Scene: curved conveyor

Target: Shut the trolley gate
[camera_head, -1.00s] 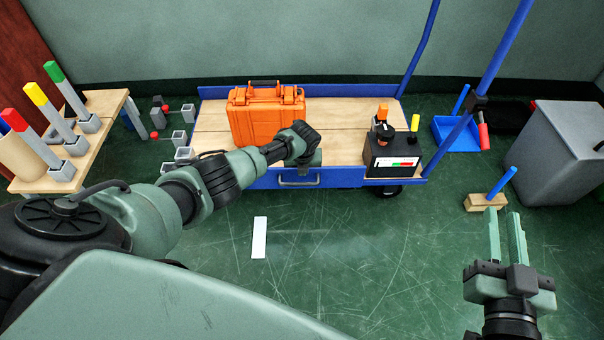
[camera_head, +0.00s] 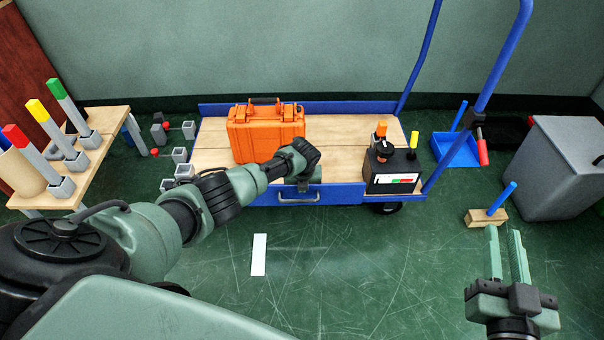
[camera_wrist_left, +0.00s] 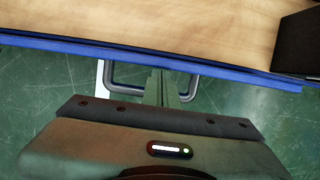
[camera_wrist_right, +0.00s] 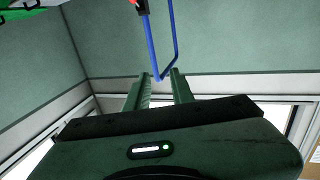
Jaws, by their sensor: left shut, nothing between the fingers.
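The trolley (camera_head: 215,160) has a wooden deck and blue edges. Its blue gate (camera_head: 340,195) is the front panel with a grey bar handle (camera_head: 298,199); it runs along the deck's front edge, and I cannot tell whether it is fully shut. In the left wrist view the handle (camera_wrist_left: 112,82) sticks out below the blue edge. My left gripper (camera_wrist_left: 168,78) is shut and empty, its fingers over the handle's span near its right side; contact is unclear. My right gripper (camera_head: 507,238) is open and empty, over the floor at right.
An orange case (camera_head: 265,135) and a black box (camera_head: 392,175) stand on the deck. A shelf (camera_head: 105,135) with coloured-topped posts is at left. A grey bin (camera_head: 560,170), a blue dustpan (camera_head: 455,150) and a wooden block (camera_head: 485,217) are at right. The floor in front is mostly clear.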

